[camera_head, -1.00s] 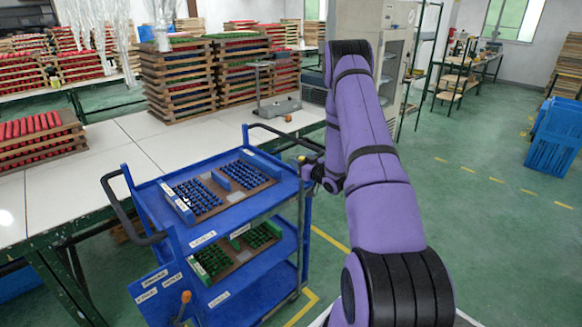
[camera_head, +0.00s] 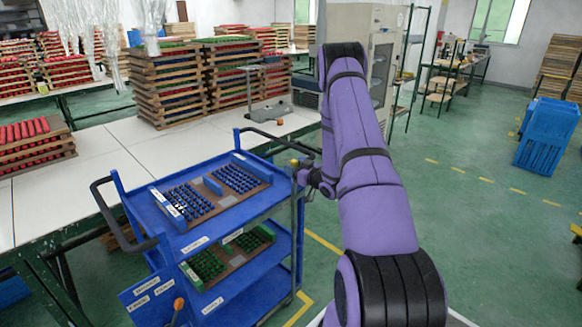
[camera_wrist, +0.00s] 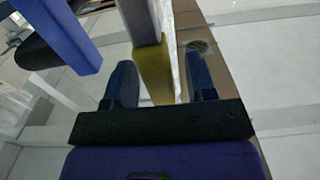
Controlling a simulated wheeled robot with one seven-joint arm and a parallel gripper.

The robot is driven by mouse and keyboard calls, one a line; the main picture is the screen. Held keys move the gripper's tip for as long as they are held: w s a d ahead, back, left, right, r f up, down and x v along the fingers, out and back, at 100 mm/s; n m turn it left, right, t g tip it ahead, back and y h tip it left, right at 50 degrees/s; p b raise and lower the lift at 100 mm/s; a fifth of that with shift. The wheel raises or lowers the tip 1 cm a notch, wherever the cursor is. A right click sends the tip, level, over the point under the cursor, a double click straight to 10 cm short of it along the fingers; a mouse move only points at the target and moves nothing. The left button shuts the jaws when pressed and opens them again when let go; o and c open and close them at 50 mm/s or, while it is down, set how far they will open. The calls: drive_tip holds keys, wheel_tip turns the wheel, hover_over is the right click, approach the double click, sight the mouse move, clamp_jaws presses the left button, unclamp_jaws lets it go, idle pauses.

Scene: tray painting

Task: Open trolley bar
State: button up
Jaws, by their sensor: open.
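The blue trolley (camera_head: 213,226) stands left of my arm, with black handles at its ends. A grey bar with a yellow end shows at its right front corner in the head view (camera_head: 294,163). In the wrist view the grey bar (camera_wrist: 139,18) reaches down to its yellow end (camera_wrist: 152,72), which shows between the fingers in the picture. My gripper (camera_wrist: 160,85) is open, one finger on either side of the yellow end. Whether a finger touches it cannot be told. In the head view my gripper (camera_head: 304,172) is small and partly hidden by my arm.
The trolley carries trays of blue pieces (camera_head: 211,193) and green pieces (camera_head: 228,257) on its shelves. A long white table (camera_head: 100,165) with stacked wooden trays (camera_head: 171,85) stands behind. Blue crates (camera_head: 547,135) are at the right. Green floor is free right of my arm.

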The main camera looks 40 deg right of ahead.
drive_tip(key=s, duration=0.9)
drive_tip(key=shift+d, duration=0.15)
drive_tip(key=shift+c, duration=0.5)
